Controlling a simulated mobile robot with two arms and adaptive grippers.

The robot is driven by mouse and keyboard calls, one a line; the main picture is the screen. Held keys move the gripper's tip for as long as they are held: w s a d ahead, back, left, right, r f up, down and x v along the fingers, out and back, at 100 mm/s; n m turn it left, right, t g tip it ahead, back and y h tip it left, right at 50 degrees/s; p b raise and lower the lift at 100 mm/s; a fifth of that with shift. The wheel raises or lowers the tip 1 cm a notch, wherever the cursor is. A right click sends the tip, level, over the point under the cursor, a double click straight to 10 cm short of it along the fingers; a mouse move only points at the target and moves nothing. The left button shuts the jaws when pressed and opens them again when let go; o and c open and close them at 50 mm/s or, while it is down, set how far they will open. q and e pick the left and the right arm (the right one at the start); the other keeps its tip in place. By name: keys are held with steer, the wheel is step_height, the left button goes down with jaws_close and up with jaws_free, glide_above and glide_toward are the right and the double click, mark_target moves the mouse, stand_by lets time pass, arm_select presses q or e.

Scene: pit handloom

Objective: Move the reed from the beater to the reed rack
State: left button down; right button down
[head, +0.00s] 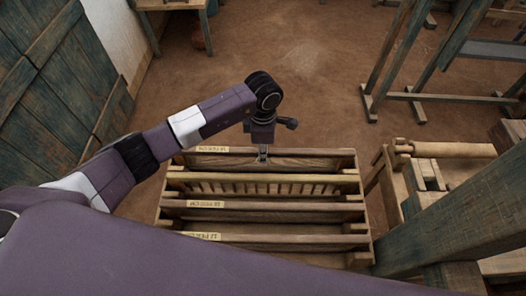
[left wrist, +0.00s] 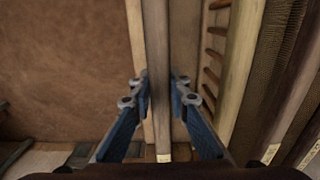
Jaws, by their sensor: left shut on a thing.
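The reed rack (head: 359,258) is a slatted wooden frame below the middle of the head view. My left gripper (head: 263,157) points down at its far side, shut on the top bar of a long wooden reed (head: 320,152) with a pale label at its left end. This reed lies lengthwise along the rack's far slot. In the left wrist view the reed's bar (left wrist: 156,75) runs between the two blue fingers (left wrist: 160,95). Its lower edge is hidden, so I cannot tell whether it rests on the rack. My right gripper is not in view. I cannot make out the beater.
Two other labelled reeds (head: 290,205) (head: 290,238) lie in the nearer slots. A row of pegs (head: 260,188) stands between the slots. Wooden loom beams (head: 450,150) stand close on the right.

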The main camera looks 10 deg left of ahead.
arm_select(q)
steer(key=c, duration=1.8)
jaws_free()
steer(key=shift+o, duration=0.2)
step_height(320, 180, up, 12)
